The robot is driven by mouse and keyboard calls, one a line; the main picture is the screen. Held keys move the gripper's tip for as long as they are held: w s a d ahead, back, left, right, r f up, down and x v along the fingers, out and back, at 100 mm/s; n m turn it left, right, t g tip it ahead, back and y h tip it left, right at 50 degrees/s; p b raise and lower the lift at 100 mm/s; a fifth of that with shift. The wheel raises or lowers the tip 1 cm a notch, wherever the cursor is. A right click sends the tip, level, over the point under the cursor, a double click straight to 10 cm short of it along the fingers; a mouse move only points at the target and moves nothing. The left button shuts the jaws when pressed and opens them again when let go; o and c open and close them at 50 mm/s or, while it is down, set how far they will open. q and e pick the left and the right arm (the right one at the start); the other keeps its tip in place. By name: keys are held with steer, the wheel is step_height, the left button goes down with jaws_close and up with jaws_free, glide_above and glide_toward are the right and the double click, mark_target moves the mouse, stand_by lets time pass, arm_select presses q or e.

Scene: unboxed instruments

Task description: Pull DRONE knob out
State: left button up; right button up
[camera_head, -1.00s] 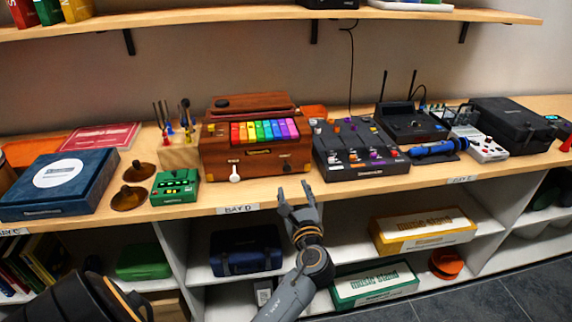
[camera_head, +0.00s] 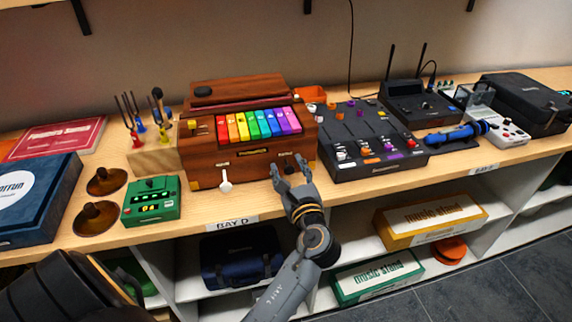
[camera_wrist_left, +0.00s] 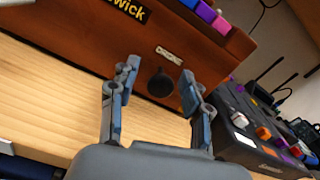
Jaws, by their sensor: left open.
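The brown wooden instrument (camera_head: 228,160) with rainbow keys stands on the shelf. In the left wrist view, its front (camera_wrist_left: 150,40) carries a label reading DRONE (camera_wrist_left: 168,53), with a round black knob (camera_wrist_left: 160,84) just below it. My left gripper (camera_head: 290,165) is open in front of the right part of this front. In the left wrist view its two fingers (camera_wrist_left: 155,88) stand on either side of the knob, with visible gaps between them and it. How far the knob sticks out is hard to tell. My right gripper is not in view.
A black mixer-like box (camera_head: 372,165) with sliders stands close on the right. A green box (camera_head: 150,201) is at left. The wooden shelf's front strip (camera_head: 345,188) is bare below the gripper.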

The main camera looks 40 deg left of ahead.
arm_select(q)
steer(key=shift+d, duration=0.1)
steer(key=shift+s, duration=0.1)
steer(key=shift+c, duration=1.3)
jaws_close()
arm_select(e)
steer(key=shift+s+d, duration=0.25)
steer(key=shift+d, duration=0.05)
